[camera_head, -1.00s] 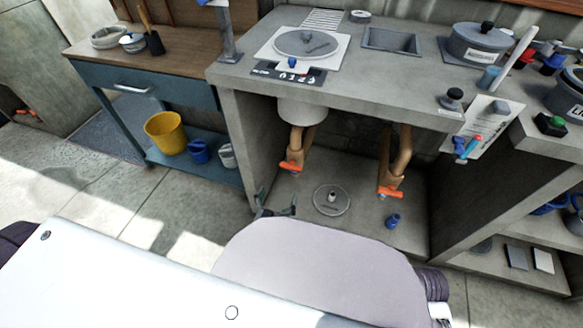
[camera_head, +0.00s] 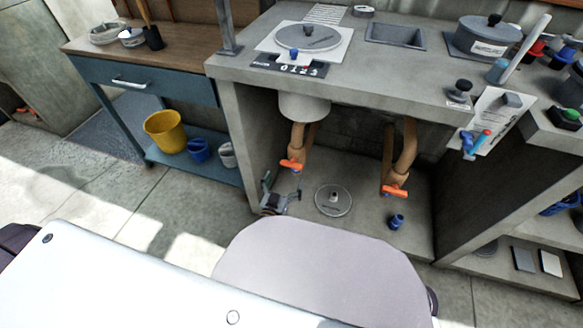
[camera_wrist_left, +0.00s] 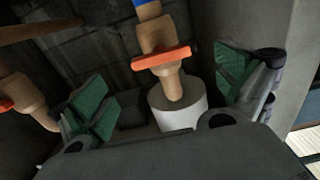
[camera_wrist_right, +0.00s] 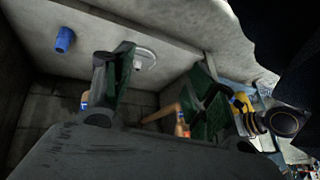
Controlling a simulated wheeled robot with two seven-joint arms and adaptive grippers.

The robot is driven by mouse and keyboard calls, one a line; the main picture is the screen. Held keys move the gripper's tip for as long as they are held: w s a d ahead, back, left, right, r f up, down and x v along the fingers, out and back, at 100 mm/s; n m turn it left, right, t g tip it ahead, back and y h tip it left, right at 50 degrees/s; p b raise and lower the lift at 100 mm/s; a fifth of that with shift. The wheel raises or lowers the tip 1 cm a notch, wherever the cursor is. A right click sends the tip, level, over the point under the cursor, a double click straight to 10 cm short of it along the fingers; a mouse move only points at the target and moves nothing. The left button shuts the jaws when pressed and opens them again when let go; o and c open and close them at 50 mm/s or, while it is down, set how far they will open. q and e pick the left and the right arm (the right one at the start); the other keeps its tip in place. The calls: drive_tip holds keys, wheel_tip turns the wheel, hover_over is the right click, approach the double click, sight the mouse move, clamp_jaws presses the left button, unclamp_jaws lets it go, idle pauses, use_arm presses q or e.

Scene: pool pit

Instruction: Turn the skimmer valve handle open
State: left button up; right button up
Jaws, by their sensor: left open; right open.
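Two valves with orange handles sit on brown pipes under the concrete counter in the head view. The left handle (camera_head: 291,165) is below the round skimmer pot; the right handle (camera_head: 394,191) is on the other pipe. I see no label telling which is the skimmer valve. My left gripper (camera_head: 280,196) is open, low and just left of the left handle. In the left wrist view an orange handle (camera_wrist_left: 161,58) lies across the space ahead of the spread green finger pads, apart from both. My right gripper (camera_wrist_right: 160,92) is open and empty in its wrist view; the head view hides it.
A round lid (camera_head: 333,200) and a small blue cup (camera_head: 396,222) are on the floor of the bay. The counter's left side wall (camera_head: 240,145) is close to my left gripper. A yellow bucket (camera_head: 164,132) stands on the bench shelf at left.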

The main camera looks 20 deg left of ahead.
sight(291, 167)
use_arm(q)
drive_tip(key=w+b, duration=0.1)
drive_tip(key=w, duration=0.1)
drive_tip(key=shift+w+f, duration=0.1)
drive_tip(key=shift+w, duration=0.3)
drive_tip(key=shift+w+d+b, duration=0.15)
drive_tip(key=shift+w+b, duration=1.65)
drive_tip(key=shift+w, duration=0.75)
use_arm(e)
wheel_tip(291, 167, down, 6)
drive_tip(key=a+t+y, duration=0.1)
drive_tip(key=shift+w, duration=0.2)
drive_tip(key=shift+a+f, duration=0.1)
drive_tip(key=shift+f, duration=0.05)
use_arm(q)
drive_tip(key=shift+c, duration=0.4)
drive_tip(key=c, duration=0.9)
